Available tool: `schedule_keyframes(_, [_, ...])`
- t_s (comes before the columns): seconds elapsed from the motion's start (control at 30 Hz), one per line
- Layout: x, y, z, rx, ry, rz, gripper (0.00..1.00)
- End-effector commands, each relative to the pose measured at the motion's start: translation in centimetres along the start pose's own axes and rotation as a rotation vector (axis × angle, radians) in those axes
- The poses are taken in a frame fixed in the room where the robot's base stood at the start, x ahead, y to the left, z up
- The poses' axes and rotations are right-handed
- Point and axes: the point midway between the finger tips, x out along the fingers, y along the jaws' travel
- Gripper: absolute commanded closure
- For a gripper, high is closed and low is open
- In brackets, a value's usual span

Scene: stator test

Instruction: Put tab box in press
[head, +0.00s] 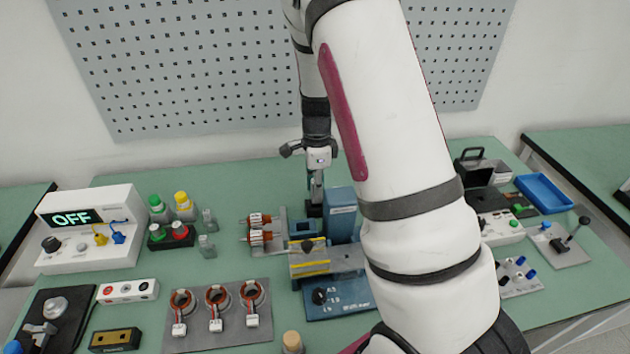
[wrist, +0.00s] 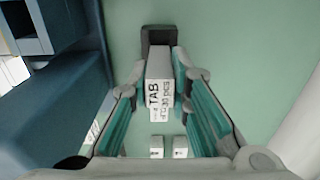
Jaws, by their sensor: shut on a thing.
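The tab box (wrist: 159,92), a pale block with "TAB" lettering, sits between the two fingers of my gripper (wrist: 161,70) in the wrist view. The fingers, with teal inner pads, are shut on its sides. A dark grey part (wrist: 157,36) shows at its far end. In the head view my gripper (head: 315,185) points down behind the bench machine, just left of a blue upright block (head: 341,213). The machine, with yellow-edged plates (head: 310,258), may be the press; I cannot tell for sure. My arm hides part of its right side.
A stator mat (head: 217,318) with several copper rings lies in front. Bottles (head: 183,205) and a power unit showing OFF (head: 88,230) stand at left. At right are a blue tray (head: 543,193) and a lever plate (head: 558,243). In the wrist view a blue block (wrist: 60,100) stands close at left.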

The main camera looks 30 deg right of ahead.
Motion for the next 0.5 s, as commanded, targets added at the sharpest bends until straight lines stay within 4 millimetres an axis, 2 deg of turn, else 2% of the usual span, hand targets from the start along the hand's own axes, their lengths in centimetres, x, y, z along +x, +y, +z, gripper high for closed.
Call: schedule_keyframes(0.5, [0.41,0.06,-0.04,-0.001,0.000,0.000,1.00])
